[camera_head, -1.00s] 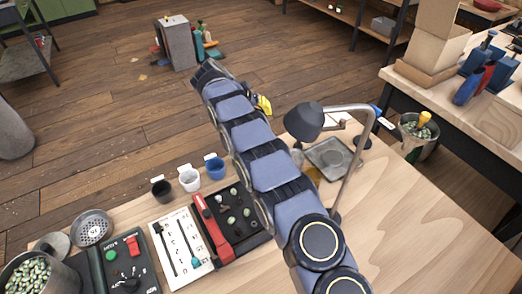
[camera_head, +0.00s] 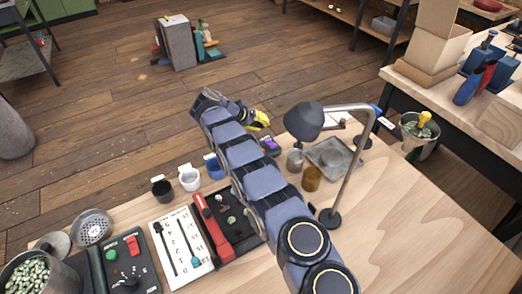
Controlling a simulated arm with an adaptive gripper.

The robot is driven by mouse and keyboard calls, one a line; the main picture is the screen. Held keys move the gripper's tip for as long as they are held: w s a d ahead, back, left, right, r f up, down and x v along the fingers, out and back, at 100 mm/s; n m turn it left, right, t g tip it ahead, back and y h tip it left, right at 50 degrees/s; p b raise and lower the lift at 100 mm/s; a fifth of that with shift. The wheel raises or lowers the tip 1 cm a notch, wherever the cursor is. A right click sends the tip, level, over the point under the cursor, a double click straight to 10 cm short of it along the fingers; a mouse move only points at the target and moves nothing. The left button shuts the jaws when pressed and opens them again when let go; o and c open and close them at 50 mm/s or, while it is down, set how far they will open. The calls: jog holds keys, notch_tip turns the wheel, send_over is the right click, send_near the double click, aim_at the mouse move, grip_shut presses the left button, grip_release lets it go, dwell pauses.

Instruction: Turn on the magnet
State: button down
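I cannot tell which item is the magnet. My gripper (camera_head: 257,121), seen as a yellow and dark end, is beyond the table's far edge, away from the controls. Its fingers are not clear.
Three small cups, one blue (camera_head: 213,166), stand behind the panels. A desk lamp (camera_head: 304,121), an amber jar (camera_head: 311,179) and a grey tray (camera_head: 345,157) are right of my arm. A pot of beans (camera_head: 27,276) is at the lower left. The table's right front is clear.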

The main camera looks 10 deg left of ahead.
jog(key=shift+s+d+f, duration=0.15)
jog(key=shift+f, duration=0.95)
jog(key=shift+s+d+f, duration=0.1)
jog(key=shift+s+f, duration=0.05)
jog(key=shift+f, duration=0.9)
jog(key=shift+s+d+f, duration=0.15)
jog(key=shift+f, duration=0.95)
jog(key=shift+f, duration=0.4)
jog(key=shift+d+f, duration=0.1)
jog(key=shift+f, duration=0.3)
jog(key=shift+r, duration=0.1)
jog(key=shift+r, duration=0.7)
jog(key=shift+w+a+r, duration=0.1)
jog(key=shift+a+r, duration=0.05)
jog(key=shift+r, duration=0.7)
jog(key=shift+w+a+r, duration=0.1)
jog(key=shift+w+r, duration=0.05)
jog(key=shift+r, duration=0.65)
jog(key=shift+w+a+r, duration=0.1)
jog(key=shift+a+r, duration=0.05)
jog(key=shift+r, duration=0.7)
